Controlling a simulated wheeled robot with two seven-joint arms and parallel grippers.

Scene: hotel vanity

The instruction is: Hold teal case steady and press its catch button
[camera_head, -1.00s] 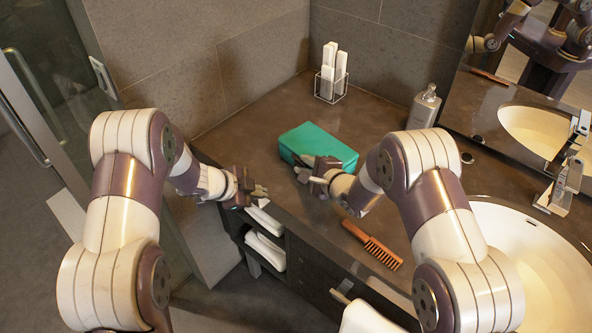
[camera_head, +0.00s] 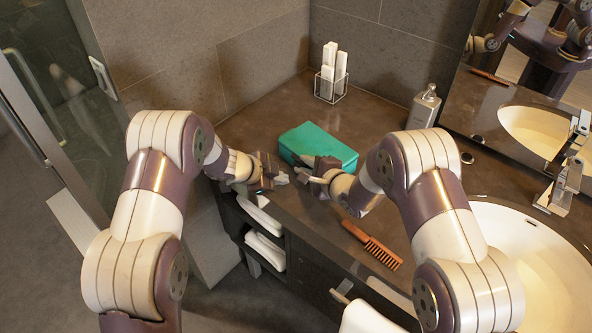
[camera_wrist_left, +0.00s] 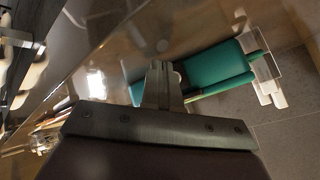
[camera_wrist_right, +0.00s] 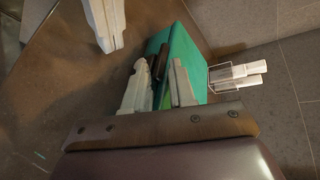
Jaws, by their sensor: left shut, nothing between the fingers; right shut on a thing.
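The teal case (camera_head: 318,143) lies flat and closed on the dark counter, toward the back wall. My right gripper (camera_head: 304,170) is at the case's front side. In the right wrist view its fingers (camera_wrist_right: 160,85) are shut on the teal case (camera_wrist_right: 181,55) at its edge. A dark strip on the case (camera_wrist_right: 160,61) shows between the fingers; I cannot tell if it is the catch. My left gripper (camera_head: 282,178) is shut and empty, just left of the right gripper and apart from the case. The left wrist view shows its closed fingers (camera_wrist_left: 163,82) before the teal case (camera_wrist_left: 216,66).
An orange-brown comb (camera_head: 372,244) lies near the counter's front edge. A soap dispenser (camera_head: 424,107) and a wire holder with white packets (camera_head: 331,85) stand behind. The sink (camera_head: 520,262) is at right. Rolled white towels (camera_head: 265,248) sit on shelves below.

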